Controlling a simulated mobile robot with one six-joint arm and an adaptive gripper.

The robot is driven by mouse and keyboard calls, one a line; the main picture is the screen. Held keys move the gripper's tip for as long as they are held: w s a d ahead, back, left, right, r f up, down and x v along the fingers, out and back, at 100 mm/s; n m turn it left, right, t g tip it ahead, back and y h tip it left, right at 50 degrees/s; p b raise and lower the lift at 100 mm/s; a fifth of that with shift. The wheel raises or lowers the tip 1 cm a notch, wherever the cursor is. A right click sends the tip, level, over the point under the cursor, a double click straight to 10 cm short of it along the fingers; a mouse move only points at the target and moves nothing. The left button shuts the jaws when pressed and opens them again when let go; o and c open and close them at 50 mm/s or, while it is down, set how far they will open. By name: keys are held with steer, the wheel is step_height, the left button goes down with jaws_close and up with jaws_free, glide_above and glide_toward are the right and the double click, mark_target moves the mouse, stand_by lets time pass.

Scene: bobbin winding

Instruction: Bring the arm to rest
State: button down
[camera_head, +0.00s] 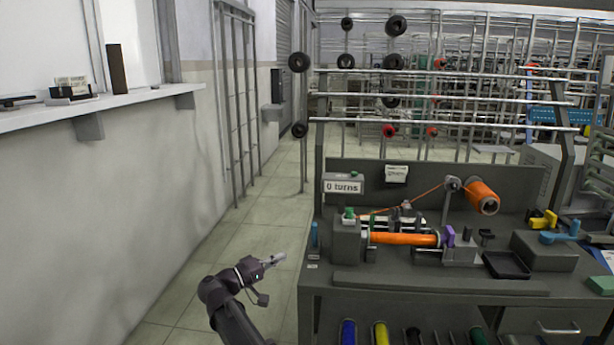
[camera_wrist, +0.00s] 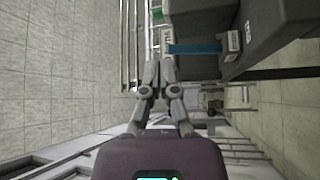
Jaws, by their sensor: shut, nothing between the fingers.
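My gripper (camera_head: 276,260) is at the lower middle of the head view, over the tiled floor just left of the workbench (camera_head: 400,283). Its fingers point right, toward the bench, and nothing is between them. In the wrist view my gripper (camera_wrist: 160,68) shows its two fingers together, empty. On the bench, the winding machine (camera_head: 347,240) holds an orange-wound bobbin (camera_head: 404,239), level along its axis. An orange thread runs from it up to an orange spool (camera_head: 483,197). The counter (camera_head: 343,187) reads "0 turns".
A black tray (camera_head: 507,265), yellow block (camera_head: 543,220) and blue tool (camera_head: 560,236) are on the bench's right. Several coloured spools (camera_head: 381,334) sit below the bench top. A wall with a shelf (camera_head: 100,107) stands left. The floor aisle (camera_head: 235,235) between wall and bench is clear.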

steer(key=s+d+f+m+g+y, duration=0.1)
steer(key=s+d+f+g+y, duration=0.2)
steer(key=d+f, duration=0.45)
steer(key=s+d+f+g+y, duration=0.3)
steer(key=d+f+g, duration=0.15)
steer(key=d, duration=0.65)
steer(key=s+d+f+m+g+y, duration=0.3)
steer(key=s+d+f+y, duration=0.3)
steer(key=s+f+y, duration=0.6)
step_height(320, 180, up, 27)
steer(key=s+p, duration=0.1)
steer(key=p, duration=2.3)
steer(key=shift+h+p, duration=0.4)
